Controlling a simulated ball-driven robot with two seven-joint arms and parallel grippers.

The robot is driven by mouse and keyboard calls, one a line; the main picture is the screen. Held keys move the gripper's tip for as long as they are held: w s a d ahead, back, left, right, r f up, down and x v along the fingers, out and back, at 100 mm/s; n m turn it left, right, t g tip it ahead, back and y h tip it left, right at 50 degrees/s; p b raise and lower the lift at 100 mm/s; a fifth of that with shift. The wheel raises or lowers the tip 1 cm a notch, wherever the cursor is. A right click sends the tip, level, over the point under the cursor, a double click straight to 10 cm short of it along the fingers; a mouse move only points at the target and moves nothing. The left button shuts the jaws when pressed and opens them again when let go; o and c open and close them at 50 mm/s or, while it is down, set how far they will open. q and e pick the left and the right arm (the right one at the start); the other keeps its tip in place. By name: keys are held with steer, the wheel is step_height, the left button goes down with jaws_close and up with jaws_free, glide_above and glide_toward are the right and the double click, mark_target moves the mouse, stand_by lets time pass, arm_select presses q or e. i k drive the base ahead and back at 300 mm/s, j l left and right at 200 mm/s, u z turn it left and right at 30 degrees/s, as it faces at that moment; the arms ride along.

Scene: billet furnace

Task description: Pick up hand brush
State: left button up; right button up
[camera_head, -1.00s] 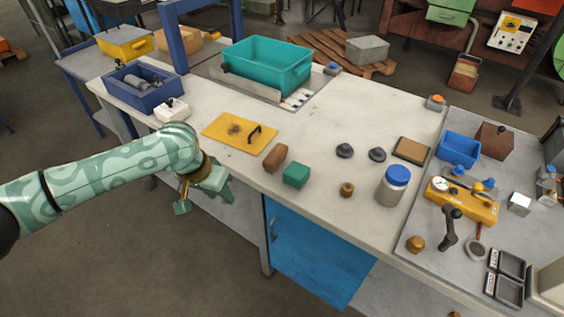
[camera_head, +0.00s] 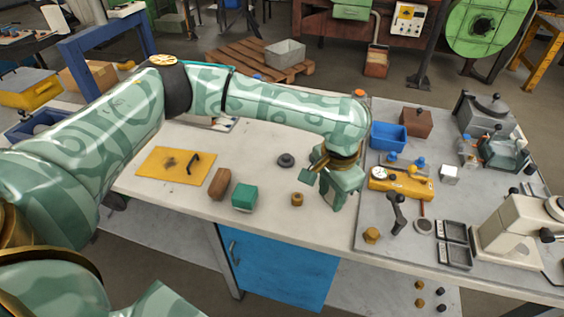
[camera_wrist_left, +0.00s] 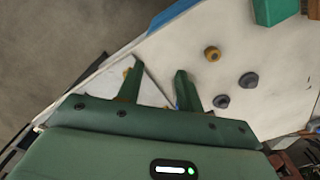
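No item here clearly shows bristles, so I cannot tell which one is the hand brush. A brown block (camera_head: 219,183) lies beside a green block (camera_head: 244,198) near the bench's front edge and might be it. My left gripper (camera_head: 326,180) is above the bench, right of the brass knob (camera_head: 297,199), and holds nothing visible. In the left wrist view its two fingers (camera_wrist_left: 158,70) stand apart with pale bench top between them. My right gripper is not in view.
A yellow plate with a black handle (camera_head: 175,165) lies on the left. A dark knob (camera_head: 286,160) is left of the gripper. A grey board on the right carries a blue bin (camera_head: 388,136), a yellow device (camera_head: 401,184) and a black lever (camera_head: 397,212).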

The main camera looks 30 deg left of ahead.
mark_target(217, 188)
steer(key=j+z, duration=0.3)
steer(key=k+j+z, duration=0.1)
steer(key=j+z, duration=0.2)
steer(key=j, duration=0.2)
steer(key=k+j+z, duration=0.1)
steer(key=j+z, duration=0.2)
steer(key=k+j+z, duration=0.15)
steer(key=j+z, duration=0.15)
steer(key=j, duration=0.2)
steer(key=k+j, duration=0.15)
steer(key=j, duration=0.2)
steer(key=k+j, duration=0.15)
steer(key=j, duration=0.2)
steer(key=k+j+z, duration=0.1)
steer(key=j, duration=0.25)
steer(key=k+j, duration=0.2)
steer(key=j, duration=0.1)
